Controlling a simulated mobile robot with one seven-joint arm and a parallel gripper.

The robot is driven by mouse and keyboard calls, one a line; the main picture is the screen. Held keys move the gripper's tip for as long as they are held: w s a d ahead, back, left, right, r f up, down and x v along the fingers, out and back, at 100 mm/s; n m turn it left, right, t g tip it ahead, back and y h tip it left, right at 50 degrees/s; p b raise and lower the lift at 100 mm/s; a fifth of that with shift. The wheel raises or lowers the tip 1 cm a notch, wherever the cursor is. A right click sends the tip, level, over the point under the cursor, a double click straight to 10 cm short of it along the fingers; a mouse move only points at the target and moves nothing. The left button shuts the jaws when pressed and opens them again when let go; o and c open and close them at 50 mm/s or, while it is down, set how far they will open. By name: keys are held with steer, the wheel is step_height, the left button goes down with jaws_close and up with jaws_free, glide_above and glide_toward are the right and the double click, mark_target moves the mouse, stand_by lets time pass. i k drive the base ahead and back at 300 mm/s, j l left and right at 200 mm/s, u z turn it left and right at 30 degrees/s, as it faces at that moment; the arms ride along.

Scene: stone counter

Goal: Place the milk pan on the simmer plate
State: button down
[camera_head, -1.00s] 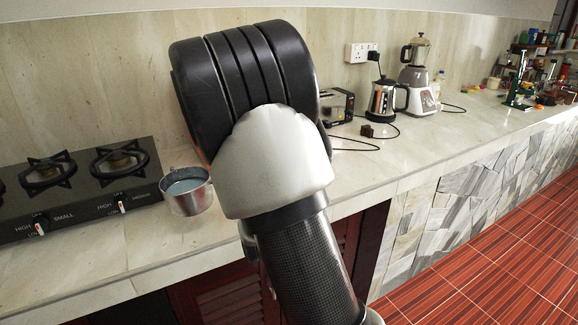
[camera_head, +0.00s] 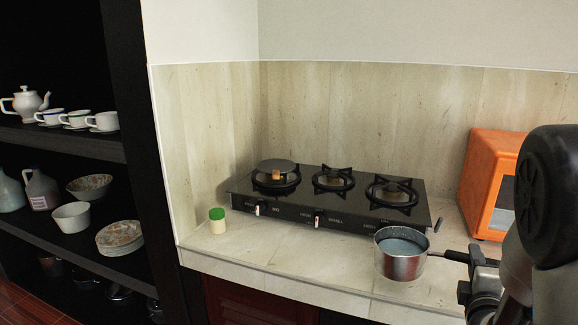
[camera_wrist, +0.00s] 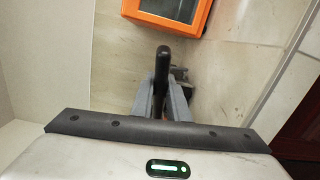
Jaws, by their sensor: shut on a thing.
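The milk pan (camera_head: 401,264) is a small grey metal pan with a pale bluish inside and a dark handle. In the head view it appears upright at the front right of the stove; I cannot tell whether it touches the counter. My gripper (camera_head: 480,274) is shut on its black handle, to the right of the pan. The handle (camera_wrist: 162,72) shows between the fingers in the wrist view, where the pan's bowl is not visible. The simmer plate (camera_head: 276,165) is a dark round disc with an orange-brown tab, lying on the left burner.
The black stove (camera_head: 290,211) has bare middle (camera_head: 333,179) and right burners (camera_head: 391,191). A green-lidded jar (camera_head: 217,222) stands left of the stove. An orange appliance (camera_head: 487,182) stands to the right. Dark shelves (camera_head: 70,137) with crockery are at far left.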

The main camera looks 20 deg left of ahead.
mark_target(282, 172)
steer(key=j, duration=1.1)
steer(key=k+j+u, duration=0.1)
steer(key=j, duration=1)
